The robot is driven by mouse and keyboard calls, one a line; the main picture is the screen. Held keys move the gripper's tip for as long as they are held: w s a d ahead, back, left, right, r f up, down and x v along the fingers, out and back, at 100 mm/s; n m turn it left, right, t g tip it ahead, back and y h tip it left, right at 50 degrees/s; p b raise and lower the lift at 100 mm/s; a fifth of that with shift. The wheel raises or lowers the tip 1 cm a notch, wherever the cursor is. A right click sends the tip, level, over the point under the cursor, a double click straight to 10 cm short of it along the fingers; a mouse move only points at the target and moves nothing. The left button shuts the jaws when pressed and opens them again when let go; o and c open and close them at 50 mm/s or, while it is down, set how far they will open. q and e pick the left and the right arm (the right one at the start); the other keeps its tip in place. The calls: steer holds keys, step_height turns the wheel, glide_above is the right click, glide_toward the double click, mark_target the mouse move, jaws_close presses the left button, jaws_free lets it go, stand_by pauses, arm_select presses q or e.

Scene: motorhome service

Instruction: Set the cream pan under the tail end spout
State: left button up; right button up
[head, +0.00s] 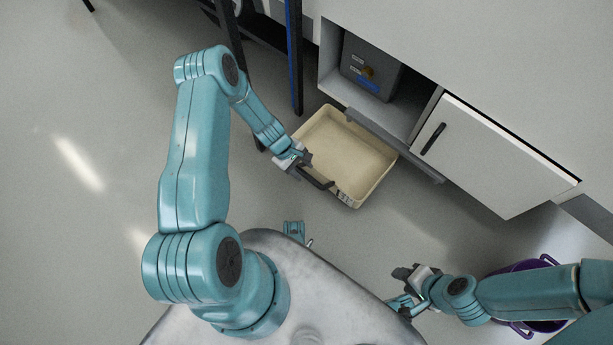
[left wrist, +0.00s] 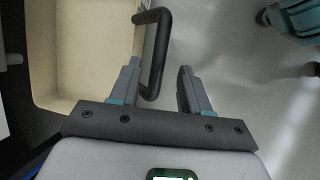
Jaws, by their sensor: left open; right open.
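The cream pan (head: 350,151) sits on the floor in front of the open compartment, its far edge close to or under a grey ledge at the opening. A dark handle (head: 317,179) stands out from its near left side. My left gripper (head: 305,166) is at this handle, open. In the left wrist view the pan (left wrist: 83,50) fills the upper left, and the handle (left wrist: 160,50) reaches down between the open fingers of the left gripper (left wrist: 160,85). My right gripper (head: 400,285) is open and empty, low over the floor at right. No spout can be clearly made out.
The white compartment door (head: 490,155) stands open to the right. A purple tub (head: 530,268) is partly behind my right arm. Dark and blue posts (head: 296,60) stand left of the pan. Floor at left is clear.

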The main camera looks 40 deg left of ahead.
arm_select(q)
steer(key=b+x, duration=0.1)
steer(key=x, duration=0.3)
steer(key=shift+f, duration=0.1)
jaws_close()
steer(key=shift+d, duration=0.15)
